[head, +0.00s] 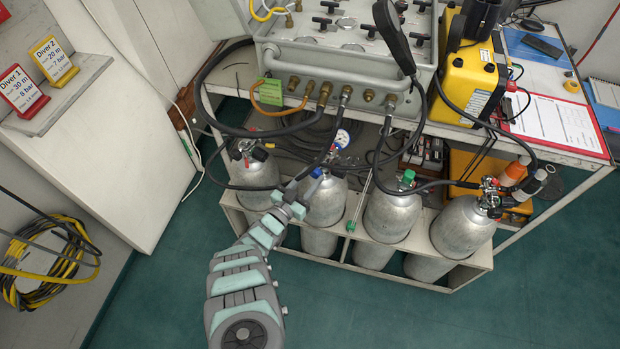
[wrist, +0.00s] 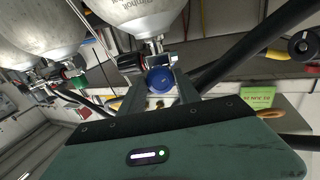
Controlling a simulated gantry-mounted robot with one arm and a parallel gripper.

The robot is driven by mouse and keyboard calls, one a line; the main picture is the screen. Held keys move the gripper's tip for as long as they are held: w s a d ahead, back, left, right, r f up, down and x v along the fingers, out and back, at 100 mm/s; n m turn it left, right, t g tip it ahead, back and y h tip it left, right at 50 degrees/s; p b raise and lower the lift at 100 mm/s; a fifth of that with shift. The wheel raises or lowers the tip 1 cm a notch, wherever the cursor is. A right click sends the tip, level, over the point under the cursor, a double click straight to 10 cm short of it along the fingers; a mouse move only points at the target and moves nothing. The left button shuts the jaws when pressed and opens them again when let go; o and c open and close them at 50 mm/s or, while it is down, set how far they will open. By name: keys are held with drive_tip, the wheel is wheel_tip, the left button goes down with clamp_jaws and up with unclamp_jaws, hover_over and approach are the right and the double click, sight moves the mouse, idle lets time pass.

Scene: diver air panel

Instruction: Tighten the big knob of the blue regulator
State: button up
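The big blue knob (head: 316,172) sits on the regulator of the second cylinder from the left. In the wrist view, the round face of the blue knob (wrist: 160,79) points toward the camera. It shows between the two fingers of my gripper (wrist: 160,90), near their tips. The fingers stand apart, about as wide as the knob. I cannot tell whether they press on it. In the head view, my gripper (head: 303,188) reaches up to the regulator from below left and partly covers it. A round gauge (head: 342,138) shows just behind the blue knob.
Grey cylinders (head: 391,215) stand in a white rack (head: 463,266). A green knob (head: 408,176) is on the regulator to the right. Black hoses (head: 292,134) hang from the air panel (head: 320,60) above. The green floor (head: 340,312) in front is clear.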

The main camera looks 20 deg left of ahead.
clamp_jaws()
drive_tip(key=shift+d+m+p, duration=0.1)
drive_tip(key=shift+m+p, duration=0.4)
drive_tip(key=shift+f+m, duration=0.1)
drive_tip(key=shift+m, duration=1.5)
